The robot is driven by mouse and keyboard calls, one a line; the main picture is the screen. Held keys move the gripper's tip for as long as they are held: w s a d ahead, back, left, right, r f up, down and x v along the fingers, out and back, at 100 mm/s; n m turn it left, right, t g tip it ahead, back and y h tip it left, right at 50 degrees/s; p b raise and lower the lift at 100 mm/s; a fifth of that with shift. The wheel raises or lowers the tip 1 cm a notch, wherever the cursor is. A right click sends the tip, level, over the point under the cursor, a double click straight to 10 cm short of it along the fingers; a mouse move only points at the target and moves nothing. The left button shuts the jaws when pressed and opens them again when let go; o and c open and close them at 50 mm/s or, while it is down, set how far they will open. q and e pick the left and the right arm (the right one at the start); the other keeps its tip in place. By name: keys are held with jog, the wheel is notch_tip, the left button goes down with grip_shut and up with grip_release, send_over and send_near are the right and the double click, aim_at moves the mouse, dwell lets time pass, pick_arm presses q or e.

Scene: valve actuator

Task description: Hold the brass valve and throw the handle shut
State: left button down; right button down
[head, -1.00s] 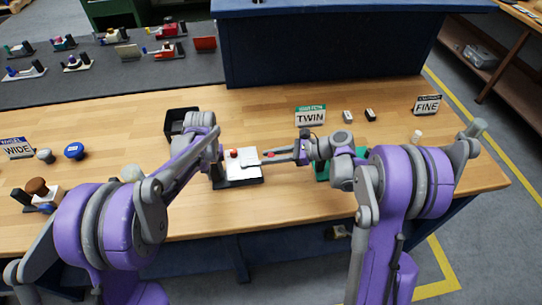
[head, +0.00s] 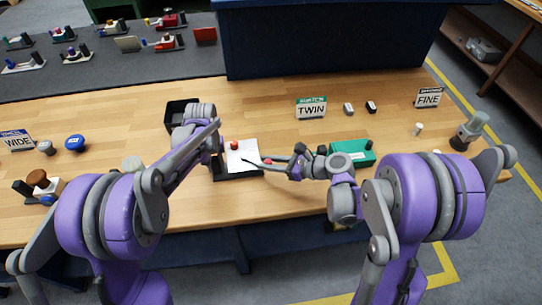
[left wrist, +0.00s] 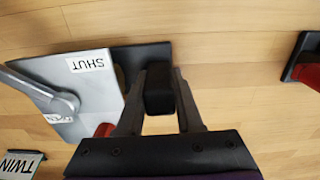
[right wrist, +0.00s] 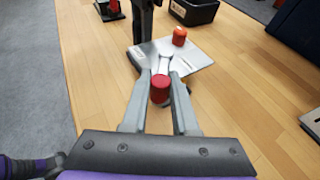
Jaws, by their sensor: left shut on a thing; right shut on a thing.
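SHUT (left wrist: 88,64) and partly hidden OPEN labels are on the plate. My left gripper (left wrist: 160,105) is shut on the black upright block (left wrist: 159,90) at the base's end; the arm hides its tips in the head view. A grey lever (right wrist: 164,62) ends in a red knob (right wrist: 160,90). My right gripper (right wrist: 160,98) is shut on that knob, in front and right of the plate. An orange-red button (right wrist: 180,36) sits at the plate's far side.
A black bin (head: 181,112) stands just behind my left forearm. A green box (head: 352,151) lies right of the unit, close to my right arm. TWIN (head: 311,107) and FINE (head: 429,97) signs stand further back. The wood between is mostly clear.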

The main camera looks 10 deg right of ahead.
pick_arm(q)
jog(key=shift+s+d+f, duration=0.1)
jog(key=shift+s+f, duration=0.1)
jog(key=shift+f, duration=0.1)
pick_arm(e)
jog(key=shift+s+a+f, duration=0.15)
jog(key=shift+s+a, duration=0.7)
jog(key=shift+s, duration=0.1)
jog(key=shift+s+a, duration=0.3)
jog(key=shift+a, duration=0.2)
jog(key=shift+s+a, duration=0.25)
jog(key=shift+a, duration=0.2)
jog(key=shift+s+a+m+t+h, duration=0.15)
jog(key=shift+a+m+t+h, duration=0.15)
jog(key=shift+a+m+h, duration=0.1)
jog(key=m+t+h, duration=0.1)
jog(key=a+m+t+h, duration=0.1)
jog(key=shift+s+a+f+m, duration=0.15)
jog(key=shift+s+a+m, duration=0.05)
jog(key=shift+a+m, duration=0.1)
jog(key=shift+a+m+t+h, duration=0.3)
jog(key=shift+m+t+h, duration=0.3)
jog(key=shift+w, duration=0.1)
jog(key=c, duration=0.7)
grip_release()
jog(key=shift+r, duration=0.2)
